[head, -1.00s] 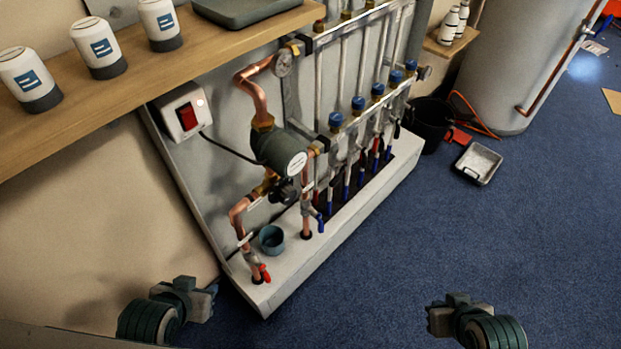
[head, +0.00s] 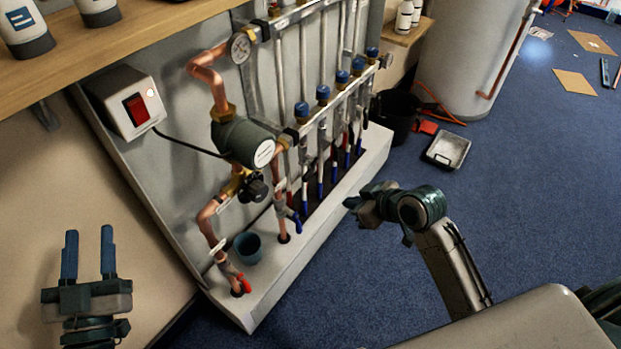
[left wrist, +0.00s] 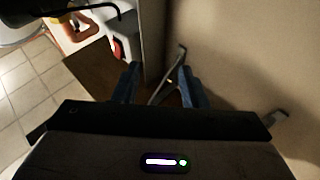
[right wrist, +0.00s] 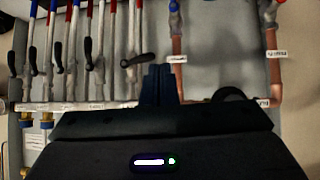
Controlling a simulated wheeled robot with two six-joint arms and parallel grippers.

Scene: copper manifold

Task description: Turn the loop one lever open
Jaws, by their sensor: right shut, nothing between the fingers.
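The manifold (head: 335,90) stands on the wall board, with several red- and blue-marked loop pipes below it. In the right wrist view, several slim black levers hang along their pipes. The black lever (right wrist: 138,60) nearest my right fingers lies crosswise to its pipe; I cannot read which loop it belongs to. My right gripper (head: 352,203) is shut and empty, in front of the base ledge; its fingers also show in the right wrist view (right wrist: 160,68), just beside that crosswise lever, contact not visible. My left gripper (head: 89,233) is open and empty, fingers up, left of the board.
The pump (head: 240,142), copper pipes, a red handle (head: 243,283) and a blue handle (head: 296,222) are left of the loops. A teal cup (head: 248,247) stands on the ledge (head: 270,290). A wooden shelf (head: 120,45) overhangs the left. Blue floor (head: 500,230) is open at right.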

